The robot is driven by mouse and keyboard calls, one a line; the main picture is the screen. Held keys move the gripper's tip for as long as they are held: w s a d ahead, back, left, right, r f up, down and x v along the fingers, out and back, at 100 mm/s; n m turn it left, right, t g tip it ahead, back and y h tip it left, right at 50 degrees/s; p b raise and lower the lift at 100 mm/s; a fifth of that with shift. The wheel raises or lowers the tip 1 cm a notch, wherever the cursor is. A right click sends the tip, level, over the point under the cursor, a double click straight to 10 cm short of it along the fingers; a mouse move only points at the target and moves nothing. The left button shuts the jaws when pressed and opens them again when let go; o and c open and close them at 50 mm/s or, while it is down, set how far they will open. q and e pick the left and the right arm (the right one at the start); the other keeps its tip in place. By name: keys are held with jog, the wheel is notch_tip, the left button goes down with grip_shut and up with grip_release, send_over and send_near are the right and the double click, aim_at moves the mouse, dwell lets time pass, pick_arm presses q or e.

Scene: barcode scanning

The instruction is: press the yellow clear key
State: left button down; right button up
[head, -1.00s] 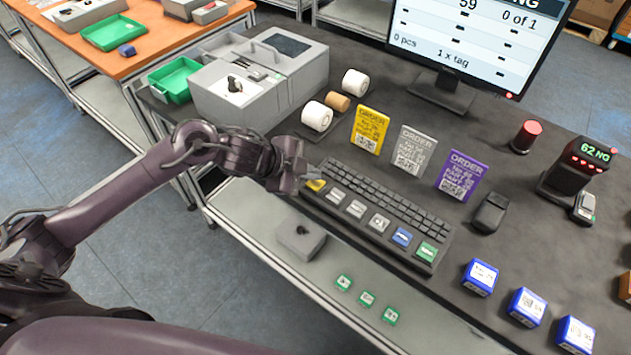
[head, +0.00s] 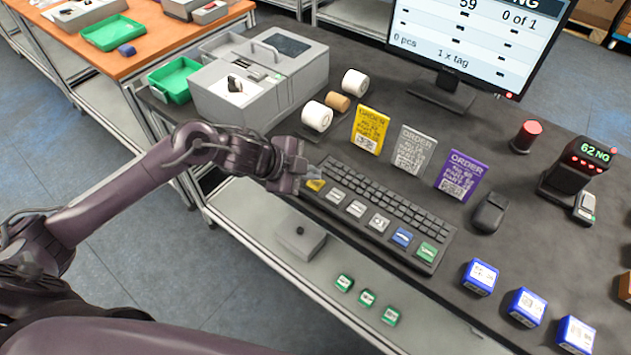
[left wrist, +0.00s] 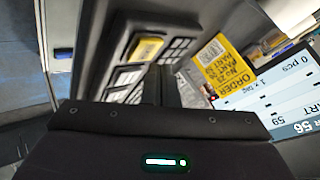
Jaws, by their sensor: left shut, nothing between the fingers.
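The yellow key (head: 316,185) is at the left end of the key row at the front of the dark keyboard (head: 385,205). My left gripper (head: 312,174) is shut and empty, with its fingertips right by the yellow key on its far side. I cannot tell whether they touch it. In the left wrist view the yellow key (left wrist: 148,48) shows just left of the narrow closed fingers (left wrist: 160,82). My right gripper is not in view.
The monitor (head: 470,40) stands at the back.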

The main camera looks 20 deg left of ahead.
aim_at(311, 185)
pick_arm(q)
jog(key=shift+f, duration=0.2)
jog(key=shift+f, duration=0.25)
jog(key=shift+f+b, duration=0.4)
jog(key=shift+f, duration=0.05)
dwell(0.6)
jog(key=shift+r, duration=0.1)
jog(key=shift+r+p, duration=0.8)
jog(key=shift+p, duration=0.1)
notch_tip(311, 185, up, 5)
jog(key=p, duration=0.5)
dwell(0.7)
